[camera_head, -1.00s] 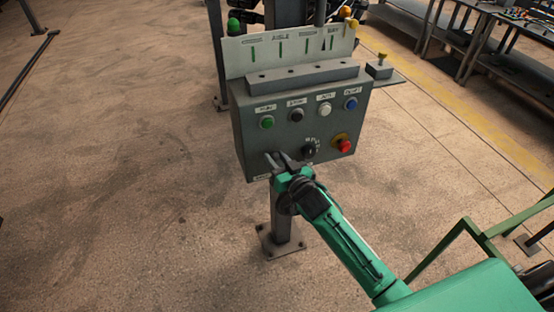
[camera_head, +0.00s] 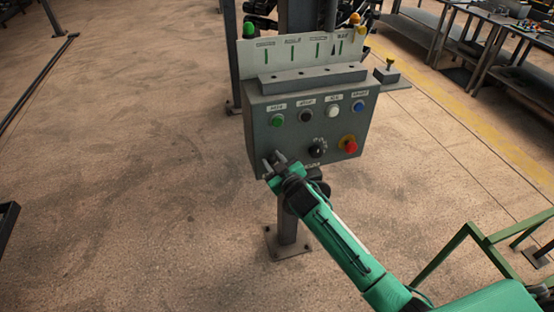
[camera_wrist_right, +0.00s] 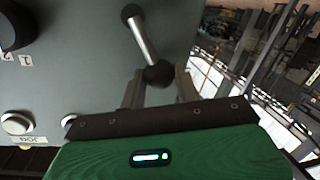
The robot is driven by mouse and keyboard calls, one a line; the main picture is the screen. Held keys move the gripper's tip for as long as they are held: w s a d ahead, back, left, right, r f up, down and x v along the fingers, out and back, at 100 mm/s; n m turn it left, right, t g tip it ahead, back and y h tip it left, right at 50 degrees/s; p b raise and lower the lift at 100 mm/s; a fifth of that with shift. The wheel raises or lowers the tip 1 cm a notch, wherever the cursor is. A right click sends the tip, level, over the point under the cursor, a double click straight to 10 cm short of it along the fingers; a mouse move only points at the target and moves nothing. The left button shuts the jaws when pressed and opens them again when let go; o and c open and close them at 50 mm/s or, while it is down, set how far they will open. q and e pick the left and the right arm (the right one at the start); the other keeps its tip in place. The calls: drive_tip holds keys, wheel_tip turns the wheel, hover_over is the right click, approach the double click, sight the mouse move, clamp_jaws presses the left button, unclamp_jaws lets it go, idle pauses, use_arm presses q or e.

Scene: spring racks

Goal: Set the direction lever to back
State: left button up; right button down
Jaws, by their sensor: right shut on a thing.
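The direction lever (camera_wrist_right: 143,38) is a short metal rod with a dark ball knob (camera_wrist_right: 158,74), on the grey front of the control box (camera_head: 262,140). In the right wrist view its rod slants from the pivot at the top down to the knob. My right gripper (camera_wrist_right: 160,84) is shut on the direction lever at its knob, with one finger on each side. In the head view my right gripper (camera_head: 274,160) is at the lower left of the box front and the lever cannot be made out there. My left gripper is not in view.
Green (camera_head: 278,120), black, white and blue buttons line the box. Below them are a black rotary knob (camera_head: 317,149) and a red emergency button (camera_head: 350,145). A labelled plate (camera_head: 300,50) stands above. The box's post stands on open floor. Workbenches are at the upper right.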

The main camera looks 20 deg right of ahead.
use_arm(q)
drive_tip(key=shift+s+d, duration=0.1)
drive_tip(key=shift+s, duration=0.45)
use_arm(e)
drive_tip(key=shift+a+n, duration=0.15)
drive_tip(key=shift+n, duration=0.15)
drive_tip(key=c, duration=1)
unclamp_jaws()
drive_tip(key=shift+f, duration=0.1)
drive_tip(key=shift+c, duration=0.2)
drive_tip(key=shift+s, duration=0.1)
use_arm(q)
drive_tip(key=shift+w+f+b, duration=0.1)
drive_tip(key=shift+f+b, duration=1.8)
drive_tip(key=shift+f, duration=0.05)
use_arm(e)
drive_tip(key=v, duration=1.3)
drive_tip(key=shift+s, duration=0.3)
